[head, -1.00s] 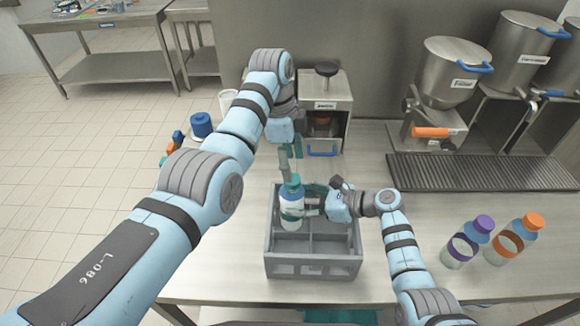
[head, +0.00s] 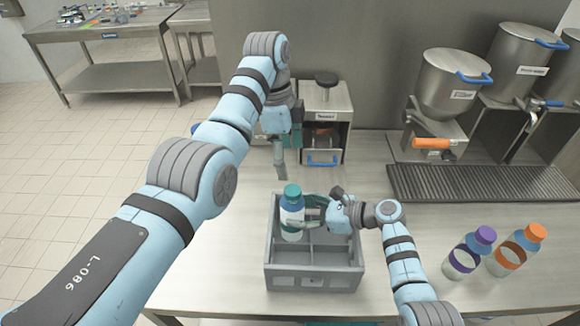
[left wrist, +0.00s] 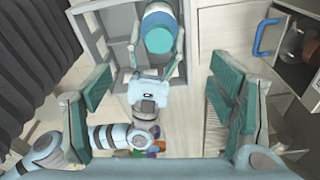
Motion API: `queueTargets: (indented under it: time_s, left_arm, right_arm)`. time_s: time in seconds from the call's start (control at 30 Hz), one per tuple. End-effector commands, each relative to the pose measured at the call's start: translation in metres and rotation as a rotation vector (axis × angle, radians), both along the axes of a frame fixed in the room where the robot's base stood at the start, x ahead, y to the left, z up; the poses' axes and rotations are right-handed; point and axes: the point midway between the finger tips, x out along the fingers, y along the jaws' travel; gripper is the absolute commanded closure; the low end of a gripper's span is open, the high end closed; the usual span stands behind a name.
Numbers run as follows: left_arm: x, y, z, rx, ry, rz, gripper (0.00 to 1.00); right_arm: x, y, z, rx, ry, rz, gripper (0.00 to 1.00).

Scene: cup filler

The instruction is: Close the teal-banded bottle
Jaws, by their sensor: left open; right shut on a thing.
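The teal-banded bottle (head: 292,218) stands upright in a left compartment of the grey crate (head: 314,279). A teal cap (head: 292,190) sits on its blue shoulder; I cannot tell how tight it is. My right gripper (head: 310,209) is shut around the bottle's body from the right. My left gripper (head: 280,158) is above and behind the bottle, apart from it and empty. In the left wrist view my left gripper (left wrist: 165,75) has its teal fingers wide apart, with the cap (left wrist: 159,40) seen from above beyond them.
A purple-banded bottle (head: 467,250) and an orange-banded bottle (head: 515,250) stand at the right. A steel machine (head: 325,115) stands behind the crate, close to my left gripper. Steel dispensers (head: 455,85) and a drip grate (head: 480,183) fill the back right. The crate's right compartments look empty.

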Motion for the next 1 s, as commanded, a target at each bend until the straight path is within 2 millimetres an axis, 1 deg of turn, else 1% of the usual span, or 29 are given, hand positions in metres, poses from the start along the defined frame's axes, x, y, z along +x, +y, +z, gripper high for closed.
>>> queueTargets:
  time_s: [0.03,0.1,0.2,0.47,0.5,0.57,0.6,0.63,1.0]
  left_arm:
    - [0.001,0.001,0.008,0.001,0.000,0.000,0.23]
    - [0.001,0.003,0.017,0.000,0.000,0.000,0.23]
    - [0.001,0.004,0.024,0.000,0.000,0.001,0.23]
    - [0.001,0.004,0.025,0.000,0.001,0.001,0.23]
    - [0.001,0.004,0.025,0.000,0.001,0.001,0.23]
    - [0.001,0.004,0.025,0.000,0.001,0.001,0.23]
    - [0.001,0.004,0.025,0.000,0.001,0.001,0.23]
    - [0.001,0.004,0.025,0.000,0.001,0.001,0.23]
    - [0.001,0.004,0.025,-0.001,0.001,0.001,0.23]
  right_arm:
    - [0.000,0.000,0.001,0.001,-0.002,-0.001,1.00]
    - [0.000,0.000,0.001,0.002,-0.002,0.000,1.00]
    - [0.000,0.000,0.001,0.002,-0.002,0.000,1.00]
    - [0.000,0.000,0.001,0.002,-0.002,0.000,1.00]
    - [0.000,0.000,0.001,0.002,-0.002,0.000,0.38]
    - [0.000,0.000,0.001,0.002,-0.002,0.000,0.29]
    - [0.000,0.000,0.001,0.002,-0.002,0.000,0.22]
    - [0.000,0.000,0.001,0.001,-0.002,-0.001,0.21]
    - [0.000,-0.002,0.001,0.000,-0.001,-0.002,0.21]
